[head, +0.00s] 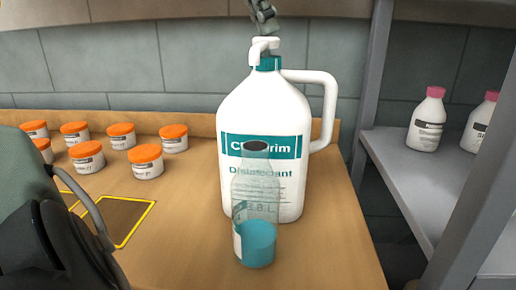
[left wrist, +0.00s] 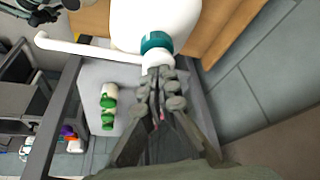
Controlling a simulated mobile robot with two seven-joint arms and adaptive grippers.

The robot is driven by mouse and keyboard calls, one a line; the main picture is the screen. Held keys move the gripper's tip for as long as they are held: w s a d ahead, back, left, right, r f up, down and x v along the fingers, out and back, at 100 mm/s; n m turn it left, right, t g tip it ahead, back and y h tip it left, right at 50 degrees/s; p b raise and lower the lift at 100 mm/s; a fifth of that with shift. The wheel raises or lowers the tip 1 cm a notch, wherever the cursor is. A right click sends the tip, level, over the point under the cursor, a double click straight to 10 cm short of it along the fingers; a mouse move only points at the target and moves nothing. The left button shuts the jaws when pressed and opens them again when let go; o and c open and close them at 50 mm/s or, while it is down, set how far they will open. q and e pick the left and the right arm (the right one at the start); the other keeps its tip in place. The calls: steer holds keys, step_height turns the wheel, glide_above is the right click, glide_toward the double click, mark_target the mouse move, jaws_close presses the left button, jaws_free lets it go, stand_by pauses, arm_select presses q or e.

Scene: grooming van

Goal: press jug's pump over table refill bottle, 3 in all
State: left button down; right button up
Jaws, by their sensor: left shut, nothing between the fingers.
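The white jug (head: 262,115) has a teal label, a side handle and a teal collar, and stands upright on the table. Its white pump (head: 262,46) is on top, with the spout toward the front. The clear refill bottle (head: 255,205) stands upright in front of the jug, its dark mouth open, with blue liquid in its lower part. My left gripper (head: 263,12) is shut and empty just above the pump head. In the left wrist view its fingertips (left wrist: 163,78) are at the white pump (left wrist: 157,60); I cannot tell whether they touch. My right gripper is not in view.
Several orange-lidded tubs (head: 145,160) stand on the table at the left. A yellow-outlined dark square (head: 118,215) is marked on the table. A grey shelf (head: 400,175) at the right holds pink-capped bottles (head: 427,120). A grey wall is behind.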

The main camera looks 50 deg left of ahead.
arm_select(q)
steer(key=shift+r+p, duration=0.4)
steer(key=shift+r, duration=1.15)
step_height(320, 180, up, 6)
stand_by(0.4)
stand_by(0.5)
